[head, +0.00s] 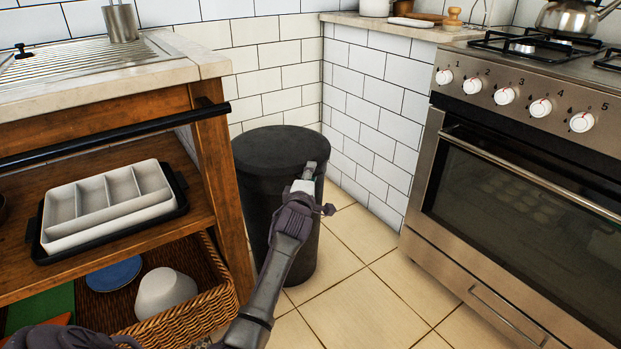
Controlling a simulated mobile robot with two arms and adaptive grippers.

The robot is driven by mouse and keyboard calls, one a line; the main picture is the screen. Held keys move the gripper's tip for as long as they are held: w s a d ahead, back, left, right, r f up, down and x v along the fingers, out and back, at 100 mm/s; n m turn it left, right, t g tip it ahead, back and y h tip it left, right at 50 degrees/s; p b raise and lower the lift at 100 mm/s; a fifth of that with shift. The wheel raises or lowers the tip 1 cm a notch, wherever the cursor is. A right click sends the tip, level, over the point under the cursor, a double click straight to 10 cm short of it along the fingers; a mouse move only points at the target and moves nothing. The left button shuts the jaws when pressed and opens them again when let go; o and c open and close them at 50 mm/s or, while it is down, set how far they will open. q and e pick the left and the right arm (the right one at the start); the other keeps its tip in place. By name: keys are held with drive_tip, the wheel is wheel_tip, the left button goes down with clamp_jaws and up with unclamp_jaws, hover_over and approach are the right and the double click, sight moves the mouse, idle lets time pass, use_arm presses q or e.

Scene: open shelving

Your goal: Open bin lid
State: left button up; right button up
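The bin (268,205) is a dark grey round bin standing on the floor in the corner between the wooden unit and the oven. Its flat black lid (275,147) lies closed on top.
A wooden sink unit (217,170) with a black rail (120,134) stands close on the left. Its shelves hold a cutlery tray (70,222) and a wicker basket (195,318). An oven (520,200) stands on the right. The tiled floor (370,300) between is clear.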

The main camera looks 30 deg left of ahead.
use_arm(q)
clamp_jaws()
drive_tip(key=shift+r, duration=0.2)
idle(0.3)
